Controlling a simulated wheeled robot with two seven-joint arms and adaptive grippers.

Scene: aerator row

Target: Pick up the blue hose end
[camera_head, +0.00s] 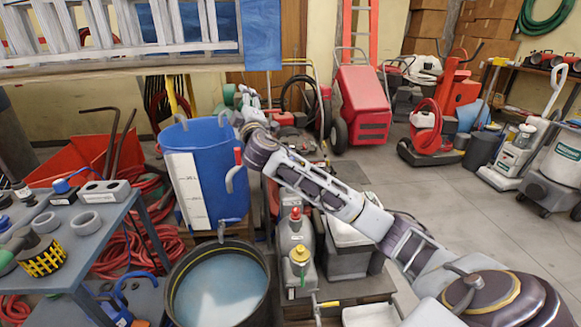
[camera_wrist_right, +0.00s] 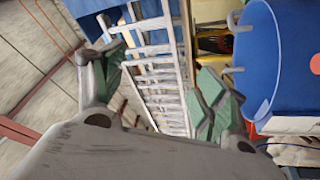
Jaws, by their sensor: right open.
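A small blue piece (camera_head: 62,187) with a short curved blue tail lies on the grey table at the left; it looks like the blue hose end, though it is small in the picture. I do not make it out in the right wrist view. My right gripper (camera_head: 240,95) is beyond the rim of the blue barrel, well away from that piece, up and to its right. In the right wrist view, its green-padded fingers (camera_wrist_right: 166,88) are spread apart with nothing between them. My left gripper is not in view.
The blue barrel (camera_head: 200,165) stands between the table (camera_head: 105,222) and my right arm; it also shows in the wrist view (camera_wrist_right: 268,60). A dark tub of liquid (camera_head: 218,290) is in front. Grey fittings (camera_head: 103,192) crowd the table. A ladder (camera_head: 120,52) hangs above.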

